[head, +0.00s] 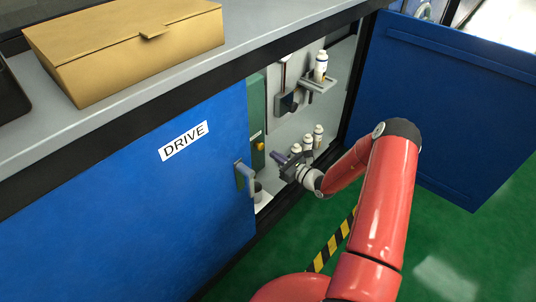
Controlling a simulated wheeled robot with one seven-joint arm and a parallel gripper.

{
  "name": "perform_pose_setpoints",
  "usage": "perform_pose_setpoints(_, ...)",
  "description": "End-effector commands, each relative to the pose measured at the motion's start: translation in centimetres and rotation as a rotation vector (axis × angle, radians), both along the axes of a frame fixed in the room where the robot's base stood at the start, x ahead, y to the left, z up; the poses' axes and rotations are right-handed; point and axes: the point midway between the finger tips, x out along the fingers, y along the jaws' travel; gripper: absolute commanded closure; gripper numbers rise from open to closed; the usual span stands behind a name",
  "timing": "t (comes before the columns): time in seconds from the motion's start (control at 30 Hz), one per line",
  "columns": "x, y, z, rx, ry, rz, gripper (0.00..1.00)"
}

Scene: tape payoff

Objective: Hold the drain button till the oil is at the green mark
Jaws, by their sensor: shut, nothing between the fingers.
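My gripper (284,160) is shut and empty, at the mouth of an open cabinet. Its fingers point left into the cabinet, toward a dark green panel (257,115). A small yellow knob or button (259,146) sits low on that panel, a little left of and above the fingertips; they look apart from it. I cannot tell whether this is the drain button. No oil level or green mark can be made out. A dark fitting (289,103) with a pale upright strip (284,72) above it is on the cabinet's back wall.
A blue door marked DRIVE (183,141) is left of the opening, with a blue handle (246,176). Another blue door (455,110) stands open at right. White bottles (318,137) stand behind my gripper; another (320,66) is on a bracket. A cardboard box (125,45) lies on top.

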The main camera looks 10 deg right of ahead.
Motion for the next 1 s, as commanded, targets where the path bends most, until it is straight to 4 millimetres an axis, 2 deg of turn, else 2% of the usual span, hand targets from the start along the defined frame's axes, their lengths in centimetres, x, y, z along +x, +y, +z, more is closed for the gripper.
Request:
perform_pose_setpoints(0.2, -4.0, -3.1, -0.1, 0.0, 0.005, -0.005, 1.0)
perform_pose_setpoints(0.4, -6.1, -4.6, -0.2, -0.001, 0.004, -0.003, 1.0)
perform_pose_setpoints(1.0, -6.6, -4.9, -0.2, 0.0, 0.005, -0.003, 1.0)
